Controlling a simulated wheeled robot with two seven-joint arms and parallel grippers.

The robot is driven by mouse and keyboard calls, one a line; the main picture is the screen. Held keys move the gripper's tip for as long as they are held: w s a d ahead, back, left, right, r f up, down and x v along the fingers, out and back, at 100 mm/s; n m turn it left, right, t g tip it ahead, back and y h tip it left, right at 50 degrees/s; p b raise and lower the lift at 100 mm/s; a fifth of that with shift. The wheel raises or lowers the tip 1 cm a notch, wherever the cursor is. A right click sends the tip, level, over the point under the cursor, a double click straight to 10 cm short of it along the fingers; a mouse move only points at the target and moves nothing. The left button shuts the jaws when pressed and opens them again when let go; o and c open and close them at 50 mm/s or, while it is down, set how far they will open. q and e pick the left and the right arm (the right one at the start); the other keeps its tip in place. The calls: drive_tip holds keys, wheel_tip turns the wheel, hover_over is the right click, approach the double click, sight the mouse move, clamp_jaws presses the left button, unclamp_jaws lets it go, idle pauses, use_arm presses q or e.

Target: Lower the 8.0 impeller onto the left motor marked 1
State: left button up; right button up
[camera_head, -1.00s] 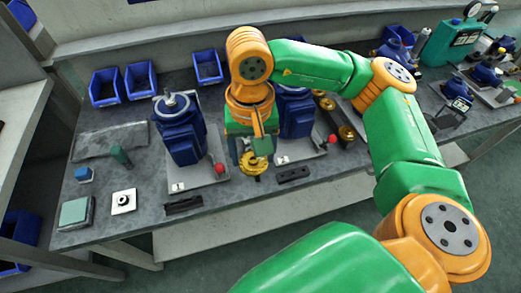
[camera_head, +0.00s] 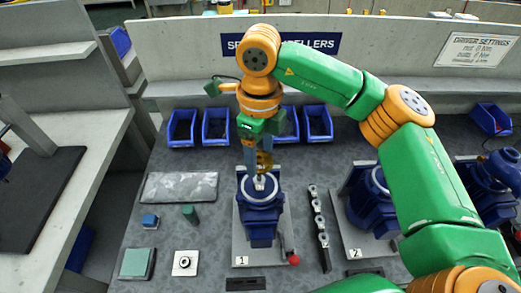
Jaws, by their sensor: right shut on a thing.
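The left motor (camera_head: 262,222) is blue and stands upright on a grey base plate with a "1" label (camera_head: 242,260). A pale ring and shaft (camera_head: 260,184) show on its top. My right gripper (camera_head: 262,153) hangs down over this motor, shut on a small brass impeller (camera_head: 265,162). The impeller is directly above the shaft in the picture, partly hidden by the fingers. I cannot tell whether it touches the shaft, and no size marking on it is readable. My left gripper is out of view.
The motor marked 2 (camera_head: 368,208) stands to the right, partly behind my right arm. A dark rack (camera_head: 318,230) lies between the motors. A red-knobbed lever (camera_head: 293,259) is beside motor 1. Blue bins (camera_head: 216,125) stand behind. A white plate (camera_head: 185,263) lies at left.

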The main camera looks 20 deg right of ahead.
sight(260, 180)
drive_tip(key=shift+s+f+b, duration=0.25)
drive_tip(key=shift+f+b, duration=0.05)
drive_tip(key=shift+f, duration=0.15)
drive_tip(key=f+b, duration=0.2)
drive_tip(key=f, duration=0.1)
drive_tip(key=f+b, duration=0.1)
drive_tip(key=shift+w+f, duration=0.3)
drive_tip(key=shift+w, duration=0.1)
drive_tip(key=shift+s+f+b, duration=0.15)
drive_tip(key=shift+f+b, duration=0.1)
drive_tip(key=shift+b, duration=0.2)
drive_tip(key=shift+f+b, duration=0.25)
drive_tip(key=shift+b, duration=0.05)
drive_tip(key=o, duration=1.3)
